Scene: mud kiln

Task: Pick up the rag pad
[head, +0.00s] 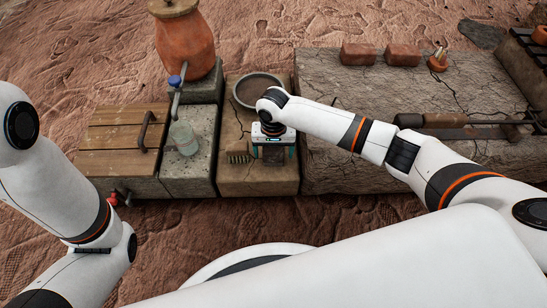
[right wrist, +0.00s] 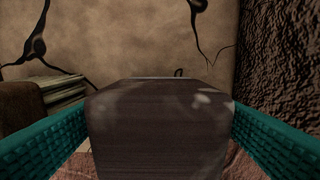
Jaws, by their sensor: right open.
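The rag pad appears to be the dark grey-brown, soft-cornered block (right wrist: 160,125) that fills the middle of the right wrist view. In the head view a small brown part of it (head: 272,154) shows under my right gripper (head: 272,163), at the front of the middle stone block. My right gripper is open, with one teal finger on each side of the pad. I cannot tell whether the fingers touch it. The wrist and gripper body hide much of the pad from the head. My left arm is at the left; its gripper is out of view.
A brush (head: 237,155) lies just left of the pad. A round dark bowl (head: 257,90) stands behind. A glass jar (head: 183,138) and a clay urn (head: 186,42) are further left. A wide cracked slab (head: 345,88) at the right holds bricks (head: 358,54) and a long tool (head: 460,120).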

